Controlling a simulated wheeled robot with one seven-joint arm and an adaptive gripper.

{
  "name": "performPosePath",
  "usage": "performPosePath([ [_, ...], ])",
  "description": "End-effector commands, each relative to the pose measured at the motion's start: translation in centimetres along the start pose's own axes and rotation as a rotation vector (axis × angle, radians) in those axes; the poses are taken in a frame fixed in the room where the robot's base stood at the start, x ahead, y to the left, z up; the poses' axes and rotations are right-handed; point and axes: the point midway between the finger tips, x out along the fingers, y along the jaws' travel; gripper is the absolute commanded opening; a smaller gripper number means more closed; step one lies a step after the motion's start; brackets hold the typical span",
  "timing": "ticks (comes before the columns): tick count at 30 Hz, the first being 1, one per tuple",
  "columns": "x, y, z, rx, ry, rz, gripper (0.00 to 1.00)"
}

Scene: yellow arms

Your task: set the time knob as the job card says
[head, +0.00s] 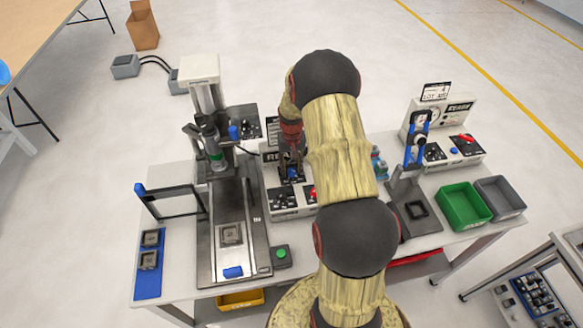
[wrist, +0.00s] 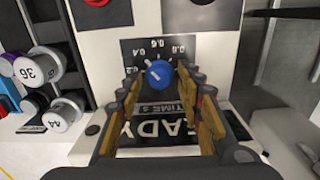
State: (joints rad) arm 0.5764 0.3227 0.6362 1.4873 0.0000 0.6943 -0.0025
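I cannot clearly tell where the knob points.
A press (head: 205,130) with a grey workpiece stands left, a green button box (head: 281,257) in front. A red knob (wrist: 97,2) is close by on the same panel. A green bin (head: 463,206) and a grey bin (head: 499,198) are at the right.

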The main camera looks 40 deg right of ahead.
Motion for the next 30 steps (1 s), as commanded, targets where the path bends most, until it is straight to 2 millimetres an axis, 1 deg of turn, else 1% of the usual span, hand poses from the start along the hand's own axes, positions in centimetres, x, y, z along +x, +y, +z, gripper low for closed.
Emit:
performPosePath([
  [10, -0.1, 0.0, 0.0, 0.000, -0.001, 0.000, 0.41],
  [14, -1.0, 0.0, 0.0, 0.000, 0.001, 0.000, 0.41],
  [17, -2.6, 0.0, -0.1, 0.000, 0.002, 0.000, 0.41],
  [24, -7.6, 0.0, -0.1, 0.000, 0.004, 0.000, 0.41],
  [30, -10.6, 0.0, -0.1, 0.000, 0.002, 0.000, 0.41],
])
